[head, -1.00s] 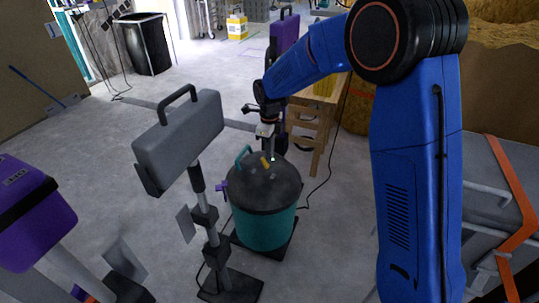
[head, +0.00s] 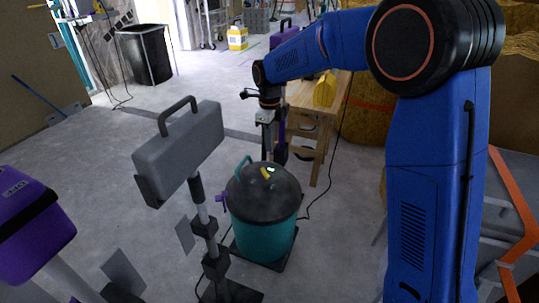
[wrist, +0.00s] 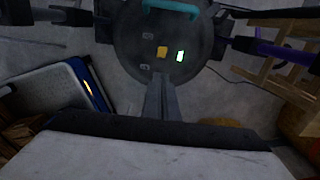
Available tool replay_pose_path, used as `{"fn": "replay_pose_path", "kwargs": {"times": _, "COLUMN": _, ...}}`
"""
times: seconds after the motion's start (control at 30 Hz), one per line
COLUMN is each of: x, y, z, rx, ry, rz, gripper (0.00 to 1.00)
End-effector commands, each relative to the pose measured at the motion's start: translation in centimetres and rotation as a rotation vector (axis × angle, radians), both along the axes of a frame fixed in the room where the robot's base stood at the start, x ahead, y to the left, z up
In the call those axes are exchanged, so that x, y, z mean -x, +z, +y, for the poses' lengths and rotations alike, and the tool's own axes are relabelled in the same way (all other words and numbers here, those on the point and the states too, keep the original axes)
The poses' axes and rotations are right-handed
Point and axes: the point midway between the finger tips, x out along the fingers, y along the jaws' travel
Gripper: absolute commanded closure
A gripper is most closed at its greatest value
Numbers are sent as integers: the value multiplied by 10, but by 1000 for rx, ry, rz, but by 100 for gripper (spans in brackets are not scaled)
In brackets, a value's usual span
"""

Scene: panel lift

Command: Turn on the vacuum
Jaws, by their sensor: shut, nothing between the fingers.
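The vacuum (head: 262,222) is a teal canister with a domed black lid, standing upright on a dark base on the floor.
A grey case-like panel (head: 180,150) on a post stands left of the vacuum, with a purple one (head: 30,220) farther left. A wooden workbench (head: 312,115) with a yellow object is behind. A cable runs along the floor to the right. Open floor lies left and behind.

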Motion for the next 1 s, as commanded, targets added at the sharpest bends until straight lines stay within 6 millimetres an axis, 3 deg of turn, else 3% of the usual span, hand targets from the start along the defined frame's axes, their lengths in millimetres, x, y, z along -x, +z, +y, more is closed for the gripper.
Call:
{"fn": "replay_pose_path", "kwargs": {"times": 0.2, "x": -1, "y": 44, "z": 0, "rx": -2, "ry": 0, "rz": -4, "gripper": 100}}
{"fn": "replay_pose_path", "kwargs": {"times": 0.4, "x": 0, "y": 72, "z": 0, "rx": -1, "ry": 0, "rz": -1, "gripper": 100}}
{"fn": "replay_pose_path", "kwargs": {"times": 0.6, "x": 0, "y": 83, "z": 0, "rx": 0, "ry": 0, "rz": 0, "gripper": 100}}
{"fn": "replay_pose_path", "kwargs": {"times": 1.0, "x": 1, "y": 85, "z": -3, "rx": -1, "ry": 9, "rz": -3, "gripper": 100}}
